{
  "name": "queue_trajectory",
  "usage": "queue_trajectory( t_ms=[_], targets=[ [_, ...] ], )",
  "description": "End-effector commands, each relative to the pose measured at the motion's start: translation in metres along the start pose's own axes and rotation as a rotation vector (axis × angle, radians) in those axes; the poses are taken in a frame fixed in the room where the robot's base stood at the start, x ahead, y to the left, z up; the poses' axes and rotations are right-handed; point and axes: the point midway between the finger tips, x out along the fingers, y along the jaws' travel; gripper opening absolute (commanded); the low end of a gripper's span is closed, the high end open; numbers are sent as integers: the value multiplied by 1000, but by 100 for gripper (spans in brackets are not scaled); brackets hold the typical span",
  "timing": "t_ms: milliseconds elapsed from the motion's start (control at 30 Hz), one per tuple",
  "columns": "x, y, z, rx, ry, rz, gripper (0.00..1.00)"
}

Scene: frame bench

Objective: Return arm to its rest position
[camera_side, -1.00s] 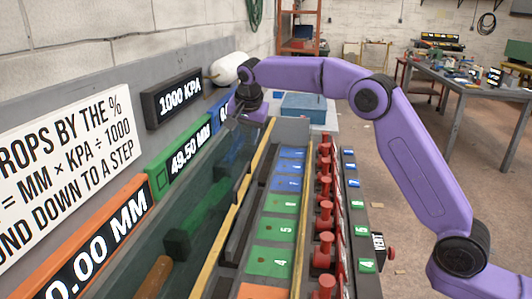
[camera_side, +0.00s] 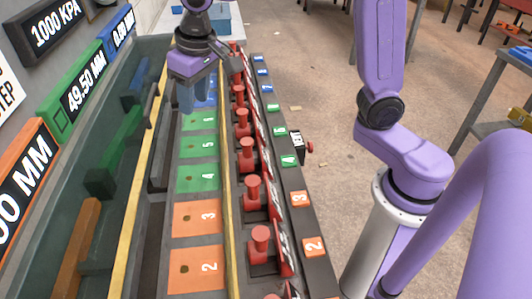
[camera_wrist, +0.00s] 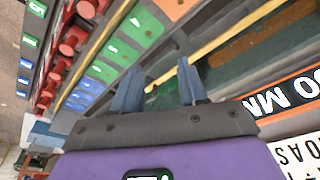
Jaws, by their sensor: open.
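My gripper (camera_side: 198,98) is purple and grey with blue-grey fingers. In the side view it hangs, fingers down, over the far part of the row of numbered plates, near the blue ones. In the wrist view its two fingers (camera_wrist: 160,85) stand apart with nothing between them. My purple arm shows at the right of the side view, partly cut off by the frame. No rest mark or cradle for the arm can be made out.
Green plates (camera_side: 197,146) and orange plates (camera_side: 197,217) line the bench beside red knobs (camera_side: 247,153). A dark trough (camera_side: 110,225) holds coloured bars. Display signs, one reading 49.50 MM (camera_side: 77,88), stand on the left. Open floor (camera_side: 320,190) lies right of the bench.

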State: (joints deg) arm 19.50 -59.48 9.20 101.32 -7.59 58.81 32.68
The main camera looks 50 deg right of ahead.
Motion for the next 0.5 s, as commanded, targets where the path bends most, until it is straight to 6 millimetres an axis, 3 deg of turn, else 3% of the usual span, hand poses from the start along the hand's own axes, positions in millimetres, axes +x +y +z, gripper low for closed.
queue_trajectory(
  t_ms=[33,267,500],
  targets=[
    [-2,2,22,-64,-13,-8,42],
    [-4,13,114,-356,-74,-46,42],
    [-1,41,210,-654,-130,-87,42]
  ],
)
